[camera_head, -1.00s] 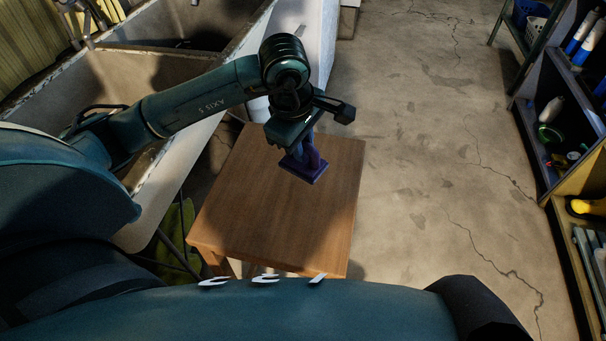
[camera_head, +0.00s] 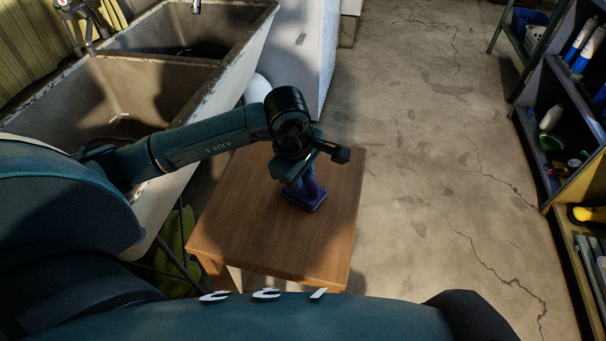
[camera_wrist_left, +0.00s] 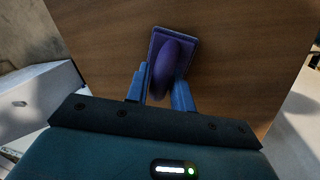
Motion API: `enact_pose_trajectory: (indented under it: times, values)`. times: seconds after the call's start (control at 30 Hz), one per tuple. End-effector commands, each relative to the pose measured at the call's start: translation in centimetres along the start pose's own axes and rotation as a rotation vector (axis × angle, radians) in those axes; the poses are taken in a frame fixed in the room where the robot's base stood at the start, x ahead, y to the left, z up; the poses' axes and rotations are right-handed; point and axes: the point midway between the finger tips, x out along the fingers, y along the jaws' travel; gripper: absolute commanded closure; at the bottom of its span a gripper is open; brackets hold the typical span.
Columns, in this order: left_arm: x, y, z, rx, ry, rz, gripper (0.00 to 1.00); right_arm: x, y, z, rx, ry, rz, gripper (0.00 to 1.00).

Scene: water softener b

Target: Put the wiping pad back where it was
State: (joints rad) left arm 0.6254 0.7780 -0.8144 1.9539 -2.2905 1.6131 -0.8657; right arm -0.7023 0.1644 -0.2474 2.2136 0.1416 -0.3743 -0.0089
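The wiping pad (camera_head: 304,199) is a purple block with a rounded purple handle. It is at the middle of the small wooden table (camera_head: 245,235), on the top or just above it; I cannot tell which. My left gripper (camera_head: 301,181) points down over the pad, with its fingers around the handle. In the left wrist view the two blue fingers (camera_wrist_left: 160,95) flank the handle of the pad (camera_wrist_left: 168,62), shut on it. The fingertips are partly hidden by the handle. My right gripper is not in view.
A stone double sink (camera_head: 150,85) stands left of the table, with a white cabinet (camera_head: 303,50) behind it. Shelves with bottles (camera_head: 560,125) line the right side. Cracked concrete floor (camera_head: 420,200) is free between. The tabletop around the pad is clear.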

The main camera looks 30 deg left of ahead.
Motion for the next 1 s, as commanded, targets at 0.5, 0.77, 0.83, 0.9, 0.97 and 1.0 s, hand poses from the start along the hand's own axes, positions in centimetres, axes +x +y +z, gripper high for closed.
enact_pose_trajectory:
  times: [0.5,0.77,0.83,0.9,0.97,1.0]
  values:
    - [-0.6,0.1,0.0,0.000,-0.001,-0.001,0.60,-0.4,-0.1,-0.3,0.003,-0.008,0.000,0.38]
    - [-5.1,0.2,0.0,0.003,0.000,0.006,0.60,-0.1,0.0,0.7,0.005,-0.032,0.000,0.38]
    - [-6.7,0.2,0.0,0.001,0.000,0.006,0.60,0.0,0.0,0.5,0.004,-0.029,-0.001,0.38]
    - [-8.2,0.2,0.0,0.002,0.001,0.006,0.60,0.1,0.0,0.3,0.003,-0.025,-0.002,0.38]
    - [-9.3,0.2,0.0,0.001,0.001,0.005,0.60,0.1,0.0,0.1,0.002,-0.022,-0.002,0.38]
    - [-10.0,0.2,0.0,0.001,0.001,0.004,0.60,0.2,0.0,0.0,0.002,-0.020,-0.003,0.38]
